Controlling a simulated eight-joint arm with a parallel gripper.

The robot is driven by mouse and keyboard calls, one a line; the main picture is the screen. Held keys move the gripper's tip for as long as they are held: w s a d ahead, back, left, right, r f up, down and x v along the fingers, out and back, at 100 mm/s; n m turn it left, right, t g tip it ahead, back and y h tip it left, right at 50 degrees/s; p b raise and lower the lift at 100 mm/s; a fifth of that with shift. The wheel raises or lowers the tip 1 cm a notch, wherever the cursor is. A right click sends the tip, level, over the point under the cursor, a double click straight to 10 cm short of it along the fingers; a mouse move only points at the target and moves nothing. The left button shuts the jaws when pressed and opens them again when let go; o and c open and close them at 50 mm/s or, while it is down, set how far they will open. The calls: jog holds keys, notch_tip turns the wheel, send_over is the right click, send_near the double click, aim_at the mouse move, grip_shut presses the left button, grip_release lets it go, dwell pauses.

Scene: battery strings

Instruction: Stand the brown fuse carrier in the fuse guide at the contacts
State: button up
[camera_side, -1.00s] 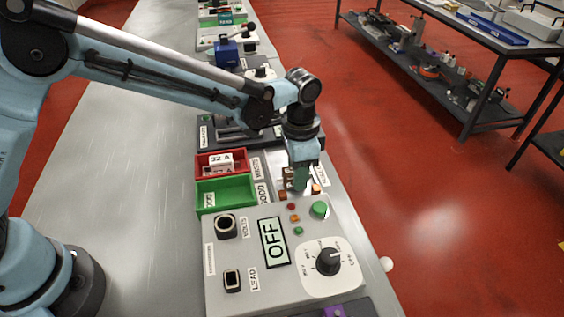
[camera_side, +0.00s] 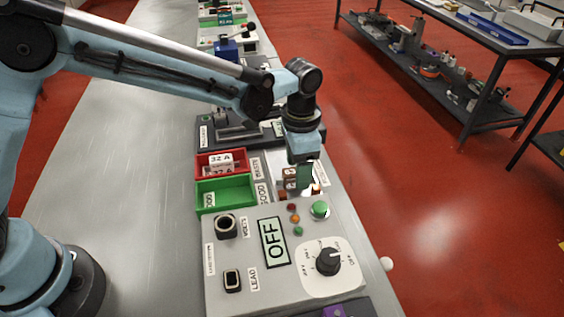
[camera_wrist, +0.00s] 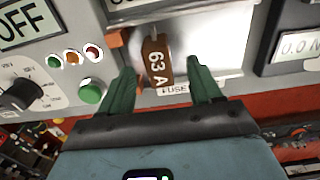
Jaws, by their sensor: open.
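The brown fuse carrier (camera_wrist: 157,60), marked "63 A", shows in the wrist view over a bright pale plate. It also shows in the side view (camera_side: 290,173), just left of my fingers. My gripper (camera_wrist: 161,70) is open, with one green finger on each side of the carrier in the wrist view and gaps between them. In the side view my gripper (camera_side: 305,178) points down near the contacts area. An orange part (camera_wrist: 115,38) is left of the carrier in the wrist view. I cannot clearly make out the fuse guide or whether the carrier is seated in it.
A red bin (camera_side: 200,163) holds a white "32 A" piece (camera_side: 221,160). A green bin (camera_side: 228,190) beside it looks empty. The tester box (camera_side: 220,258), reading OFF, has a green button (camera_side: 320,208) and a dial (camera_side: 328,262) close to my gripper.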

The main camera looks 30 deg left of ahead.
notch_tip(320, 180, up, 10)
dwell(0.4)
jog(key=s+a+r+n+t, duration=0.2)
jog(key=s+a, duration=0.1)
jog(key=a, duration=0.3)
jog(key=s+a+r+n+t, duration=0.1)
jog(key=s+a+r+n, duration=0.15)
jog(key=a, duration=0.35)
jog(key=s+a+f+n+t, duration=0.3)
jog(key=s+a+n+t, duration=0.1)
jog(key=s+a, duration=0.4)
jog(key=shift+s+a+f, duration=0.25)
jog(key=shift+s+f, duration=0.1)
jog(key=shift+s, duration=0.1)
jog(key=shift+n, duration=0.25)
jog(key=shift+c, duration=0.3)
